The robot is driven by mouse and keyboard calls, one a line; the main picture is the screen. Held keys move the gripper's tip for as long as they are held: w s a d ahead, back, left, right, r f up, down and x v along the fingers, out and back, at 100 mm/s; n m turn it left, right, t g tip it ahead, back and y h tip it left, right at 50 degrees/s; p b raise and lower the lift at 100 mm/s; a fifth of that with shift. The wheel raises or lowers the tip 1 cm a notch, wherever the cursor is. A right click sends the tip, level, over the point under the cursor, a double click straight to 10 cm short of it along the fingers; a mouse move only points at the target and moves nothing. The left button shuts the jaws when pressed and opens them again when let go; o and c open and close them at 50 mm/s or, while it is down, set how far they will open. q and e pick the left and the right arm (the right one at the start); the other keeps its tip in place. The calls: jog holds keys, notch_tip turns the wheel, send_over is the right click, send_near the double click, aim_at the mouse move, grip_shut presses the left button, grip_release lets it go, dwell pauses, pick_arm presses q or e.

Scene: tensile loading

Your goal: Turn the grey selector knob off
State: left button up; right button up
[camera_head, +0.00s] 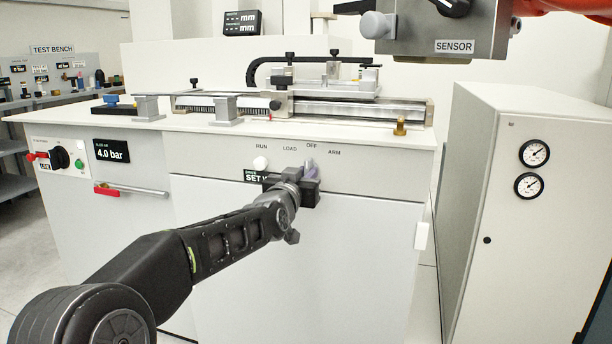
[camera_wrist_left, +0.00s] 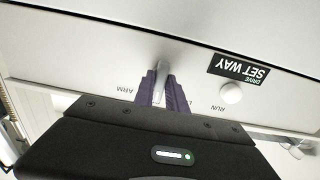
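The grey selector knob (camera_head: 309,161) is on the bench's front panel, under the labels RUN, LOAD, OFF and ARM. In the head view its visible part stands roughly upright below OFF. My left gripper (camera_head: 311,173) reaches it from the front left. In the left wrist view, which shows the panel upside down, the knob's grey bar (camera_wrist_left: 161,78) lies between the two purplish fingers of my left gripper (camera_wrist_left: 162,94). I see no clear gap between bar and fingers. The gripper hides the knob's lower part and part of the lettering. My right gripper is not in view.
A white round button (camera_head: 260,163) and a black SET WAY plate (camera_head: 252,176) sit left of the knob. A red-ended handle (camera_head: 106,190) is farther left. The SENSOR box (camera_head: 440,30) hangs above right. A cabinet with two gauges (camera_head: 534,153) stands at right.

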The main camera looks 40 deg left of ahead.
pick_arm(q)
jog(key=o, duration=0.4)
jog(key=v, duration=0.7)
jog(key=shift+s+d, duration=0.1)
jog(key=shift+s, duration=0.3)
